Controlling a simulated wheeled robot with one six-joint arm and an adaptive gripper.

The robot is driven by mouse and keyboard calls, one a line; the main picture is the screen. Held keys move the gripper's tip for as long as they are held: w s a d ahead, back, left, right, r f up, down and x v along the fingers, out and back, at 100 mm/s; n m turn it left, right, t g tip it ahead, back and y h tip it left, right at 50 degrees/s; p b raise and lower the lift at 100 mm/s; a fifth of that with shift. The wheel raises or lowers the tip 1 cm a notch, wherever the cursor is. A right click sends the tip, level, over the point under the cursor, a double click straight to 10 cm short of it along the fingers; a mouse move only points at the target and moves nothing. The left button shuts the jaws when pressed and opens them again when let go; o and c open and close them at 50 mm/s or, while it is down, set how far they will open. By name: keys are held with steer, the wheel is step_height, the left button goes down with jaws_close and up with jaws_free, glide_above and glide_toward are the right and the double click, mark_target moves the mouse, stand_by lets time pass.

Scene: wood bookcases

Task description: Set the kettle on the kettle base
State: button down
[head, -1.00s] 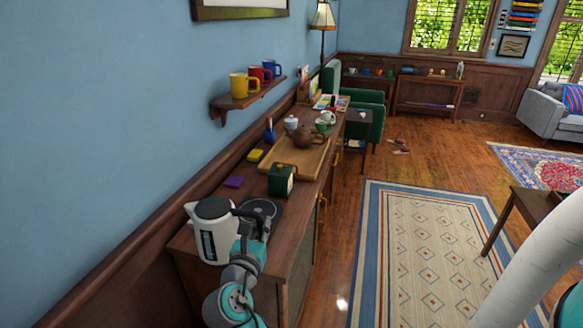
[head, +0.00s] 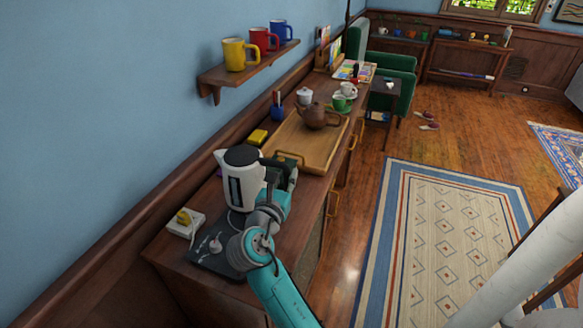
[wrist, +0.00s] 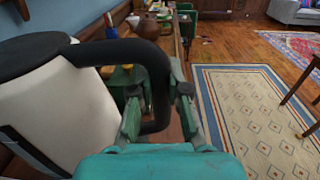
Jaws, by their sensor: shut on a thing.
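The white kettle (head: 240,190) with a dark lid is near the front end of the wooden cabinet, roughly upright. My gripper (head: 268,206) is shut on its black handle (wrist: 155,75), seen closely in the wrist view, where the kettle body (wrist: 50,115) fills the left. I cannot tell whether the kettle's underside touches anything. A flat dark slab (head: 205,262) with a small round pale fitting lies nearer than the kettle; I cannot tell whether it is the kettle base. The surface under and behind the kettle is hidden by it and my arm.
A white block with a yellow part (head: 185,222) lies left of the slab. A dark green box (head: 287,172) stands close behind the kettle. Beyond are a yellow block (head: 258,137), a wooden tray (head: 292,145) and a teapot (head: 318,117). A mug shelf (head: 245,72) hangs above.

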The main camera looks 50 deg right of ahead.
steer(key=shift+f, duration=3.35)
steer(key=c, duration=1.4)
jaws_free()
steer(key=shift+a+f, duration=0.1)
steer(key=shift+f, duration=0.05)
steer(key=shift+v, duration=5.5)
steer(key=shift+s, duration=0.1)
